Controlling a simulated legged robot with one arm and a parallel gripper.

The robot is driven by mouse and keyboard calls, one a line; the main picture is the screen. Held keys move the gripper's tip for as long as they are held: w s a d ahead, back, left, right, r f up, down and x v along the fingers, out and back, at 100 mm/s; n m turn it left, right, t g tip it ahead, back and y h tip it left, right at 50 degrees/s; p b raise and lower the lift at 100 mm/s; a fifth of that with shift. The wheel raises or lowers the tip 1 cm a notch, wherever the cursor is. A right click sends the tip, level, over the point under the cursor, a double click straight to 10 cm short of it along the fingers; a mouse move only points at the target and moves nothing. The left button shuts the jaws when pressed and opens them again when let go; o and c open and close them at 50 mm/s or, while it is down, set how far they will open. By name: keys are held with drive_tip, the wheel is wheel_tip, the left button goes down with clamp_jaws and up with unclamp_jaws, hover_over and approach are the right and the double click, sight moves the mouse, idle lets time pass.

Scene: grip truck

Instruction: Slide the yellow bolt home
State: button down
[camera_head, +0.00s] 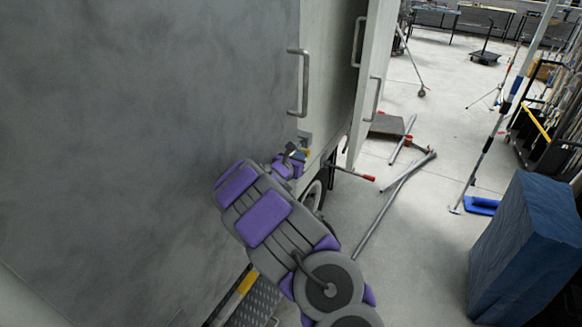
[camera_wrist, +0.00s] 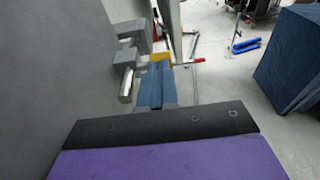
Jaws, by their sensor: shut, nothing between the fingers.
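My gripper (camera_wrist: 157,84) shows in the wrist view as two blue-grey fingers lying side by side, shut with nothing between them. A small yellow part (camera_wrist: 160,60), which looks like the yellow bolt, shows just beyond the fingertips. Whether they touch cannot be told. Grey metal blocks (camera_wrist: 125,58) and a short shiny cylinder (camera_wrist: 126,87) sit on the grey panel left of the fingers. In the head view my gripper (camera_head: 291,155) is against the truck's panel edge, with the yellow part (camera_head: 304,153) small beside it. The far end of the yellow part is hidden.
The large grey truck panel (camera_head: 150,110) fills the left. A pale door (camera_head: 365,90) with handles stands open beyond it. A red-tipped lever (camera_head: 355,174) sticks out below. Loose pipes (camera_head: 380,210) lie on the floor. A blue covered box (camera_head: 530,250) stands right.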

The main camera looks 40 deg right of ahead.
drive_tip(key=shift+s+d, duration=0.1)
drive_tip(key=v, duration=1.3)
drive_tip(key=shift+p, duration=0.35)
drive_tip(key=shift+s+a+r, duration=0.1)
drive_tip(key=shift+a+r, duration=0.1)
drive_tip(key=shift+a, duration=0.7)
